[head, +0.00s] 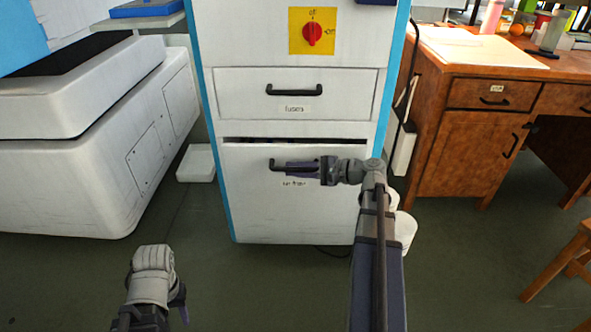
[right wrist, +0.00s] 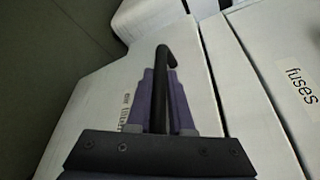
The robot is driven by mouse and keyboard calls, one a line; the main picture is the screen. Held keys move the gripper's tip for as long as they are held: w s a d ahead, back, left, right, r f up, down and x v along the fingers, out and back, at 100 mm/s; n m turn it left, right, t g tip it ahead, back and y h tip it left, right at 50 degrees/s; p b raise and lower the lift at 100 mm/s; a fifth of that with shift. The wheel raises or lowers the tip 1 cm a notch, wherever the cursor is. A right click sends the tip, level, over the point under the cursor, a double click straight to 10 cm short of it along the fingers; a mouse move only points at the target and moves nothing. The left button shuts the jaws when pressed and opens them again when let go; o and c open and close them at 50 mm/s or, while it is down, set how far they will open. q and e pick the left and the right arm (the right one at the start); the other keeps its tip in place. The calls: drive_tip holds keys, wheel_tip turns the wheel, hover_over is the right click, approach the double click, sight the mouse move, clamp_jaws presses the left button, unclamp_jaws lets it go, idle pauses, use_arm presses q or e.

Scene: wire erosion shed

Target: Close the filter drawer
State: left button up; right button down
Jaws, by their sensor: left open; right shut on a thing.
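The filter drawer (head: 240,200) is the large lower front of the white cabinet, with a partly covered label that seems to end in "filter". A dark gap along its top edge shows that it stands slightly open. My right gripper (head: 298,168) is shut on its black bar handle (head: 273,163). The right wrist view shows the handle (right wrist: 159,90) between the purple fingers, with the drawer front (right wrist: 95,115) behind them. My left gripper (head: 178,304) is low at the left, open, empty and away from the cabinet; its fingertips are partly hidden.
The fuses drawer (head: 345,92) above looks shut. A red rotary switch (head: 312,33) on a yellow plate is higher up. A white machine (head: 100,150) stands left and a wooden desk (head: 450,130) right. White containers (head: 405,228) stand behind my right arm. Floor in front is clear.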

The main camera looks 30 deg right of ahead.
idle(0.7)
drive_tip(key=w+d, duration=0.1)
drive_tip(key=w, duration=0.1)
drive_tip(key=w+d, duration=0.1)
drive_tip(key=w, duration=0.1)
drive_tip(key=shift+d, duration=0.2)
drive_tip(key=shift+s, duration=0.1)
drive_tip(key=c, duration=0.8)
unclamp_jaws()
drive_tip(key=p, duration=0.2)
approach(301, 160)
drive_tip(key=x, duration=0.3)
drive_tip(key=shift+w+a, duration=0.25)
drive_tip(key=shift+w, duration=0.05)
